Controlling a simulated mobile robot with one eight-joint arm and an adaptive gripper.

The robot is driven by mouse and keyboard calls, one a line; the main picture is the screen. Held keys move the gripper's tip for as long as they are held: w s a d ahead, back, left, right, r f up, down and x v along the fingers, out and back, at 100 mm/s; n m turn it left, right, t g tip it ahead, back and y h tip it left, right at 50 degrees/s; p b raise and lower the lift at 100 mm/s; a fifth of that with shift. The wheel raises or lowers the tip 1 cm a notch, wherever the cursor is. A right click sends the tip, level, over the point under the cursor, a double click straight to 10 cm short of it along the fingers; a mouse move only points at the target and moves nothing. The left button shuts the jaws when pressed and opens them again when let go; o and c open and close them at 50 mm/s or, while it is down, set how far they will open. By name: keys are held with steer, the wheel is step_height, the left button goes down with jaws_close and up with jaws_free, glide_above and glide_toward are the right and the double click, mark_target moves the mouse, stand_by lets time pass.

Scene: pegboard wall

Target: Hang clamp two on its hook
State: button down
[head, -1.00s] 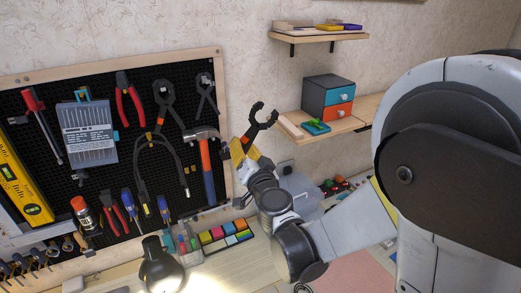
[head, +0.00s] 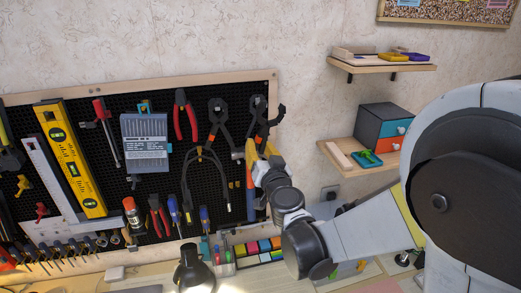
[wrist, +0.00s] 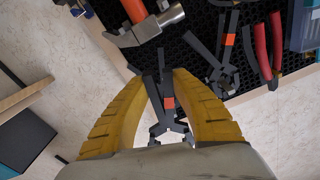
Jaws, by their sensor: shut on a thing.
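My gripper (head: 260,153) has yellow fingers and is at the right edge of the black pegboard in the head view. In the wrist view its fingers (wrist: 158,84) are shut on a dark grey clamp with an orange-red band (wrist: 168,103). In the head view the held clamp's dark curved jaws (head: 278,116) point up, overlapping the board's right edge. A larger clamp (head: 218,112) hangs to the left. The hook for the held clamp cannot be made out; contact with the board cannot be told.
An orange-handled hammer (wrist: 150,27) is close to the held clamp in the wrist view. Red pliers (head: 184,116) and a drill-bit case (head: 145,145) hang farther left. Wall shelves (head: 350,157) are to the right. A lamp (head: 194,270) stands below.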

mark_target(251, 134)
steer(key=shift+w+a+p, duration=0.1)
steer(key=shift+w+a, duration=0.1)
steer(key=shift+w, duration=0.9)
steer(key=shift+w+a+p, duration=0.15)
steer(key=shift+w+a, duration=0.1)
steer(key=shift+w, duration=0.9)
steer(key=shift+w+a+p, duration=0.1)
steer(key=shift+w+a, duration=0.1)
steer(key=shift+w, duration=0.9)
steer(key=shift+w+f+b, duration=0.25)
steer(key=shift+f+b, duration=0.45)
steer(key=shift+b, duration=0.1)
steer(key=c, duration=1.4)
jaws_free()
steer(key=shift+o, duration=1.1)
